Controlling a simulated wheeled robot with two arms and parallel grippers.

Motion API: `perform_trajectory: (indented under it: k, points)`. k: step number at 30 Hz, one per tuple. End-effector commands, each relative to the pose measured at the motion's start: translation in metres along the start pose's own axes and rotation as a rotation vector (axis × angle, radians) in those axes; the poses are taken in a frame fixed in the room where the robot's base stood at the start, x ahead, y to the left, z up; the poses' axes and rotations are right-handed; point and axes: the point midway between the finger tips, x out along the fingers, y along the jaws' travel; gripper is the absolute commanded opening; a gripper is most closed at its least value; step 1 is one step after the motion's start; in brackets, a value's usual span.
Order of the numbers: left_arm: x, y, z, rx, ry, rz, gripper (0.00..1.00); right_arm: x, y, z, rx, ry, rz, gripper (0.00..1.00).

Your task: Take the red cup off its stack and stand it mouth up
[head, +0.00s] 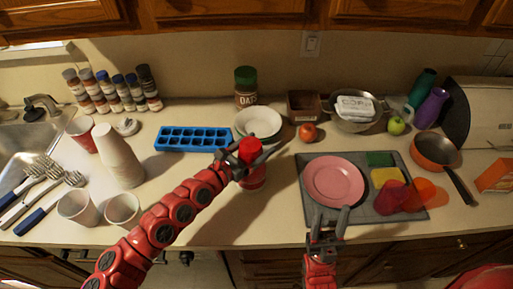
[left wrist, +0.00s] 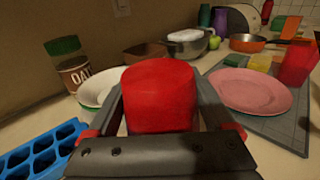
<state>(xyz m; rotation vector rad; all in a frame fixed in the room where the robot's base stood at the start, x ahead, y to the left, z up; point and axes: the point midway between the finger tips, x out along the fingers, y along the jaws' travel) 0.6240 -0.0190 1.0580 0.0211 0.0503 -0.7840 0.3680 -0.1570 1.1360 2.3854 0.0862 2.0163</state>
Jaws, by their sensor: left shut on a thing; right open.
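My left gripper (head: 246,163) is shut on a red cup (head: 250,147), its fingers on either side. In the left wrist view the red cup (left wrist: 158,92) stands between the fingers with a closed, flat-looking end up, so it looks mouth down. Below the fingers in the head view more red with a pale band shows; I cannot tell whether this is the same cup or another under it. The cup's lower end is hidden in the left wrist view. My right gripper (head: 327,226) is open and empty at the front edge of the grey mat (head: 310,207).
A blue ice tray (head: 193,139) and white bowls (head: 258,122) lie behind the cup. A pink plate (head: 334,181) and see-through red cup (head: 391,198) are on the mat. White cups (head: 118,157) stand left. Counter between the left arm and mat is clear.

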Motion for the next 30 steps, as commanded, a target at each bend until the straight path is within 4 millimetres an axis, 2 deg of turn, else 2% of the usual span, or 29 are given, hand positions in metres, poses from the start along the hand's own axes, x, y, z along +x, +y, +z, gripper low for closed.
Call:
perform_trajectory:
  k: [5, 6, 12, 17, 22, 30]
  points:
    - [-0.001, -0.001, 0.025, 0.004, -0.002, -0.001, 0.35, 0.011, 0.001, -0.002, 0.000, 0.000, 0.000, 0.50]
    - [-0.002, 0.000, 0.041, 0.003, -0.004, 0.001, 0.35, 0.025, 0.001, -0.004, 0.000, 0.000, 0.000, 0.50]
    - [-0.005, 0.000, 0.093, 0.002, -0.003, 0.000, 0.35, 0.063, 0.003, -0.011, 0.000, 0.000, 0.000, 0.50]
    - [-0.008, 0.001, 0.147, 0.007, -0.010, 0.002, 0.35, 0.084, 0.004, -0.014, 0.000, 0.000, 0.000, 0.50]
    - [-0.010, 0.001, 0.195, 0.014, -0.014, 0.002, 0.35, 0.068, 0.003, -0.012, 0.000, 0.000, 0.000, 0.50]
    - [-0.013, 0.000, 0.245, 0.005, -0.008, 0.001, 0.35, 0.050, 0.003, -0.008, 0.000, 0.000, 0.000, 0.50]
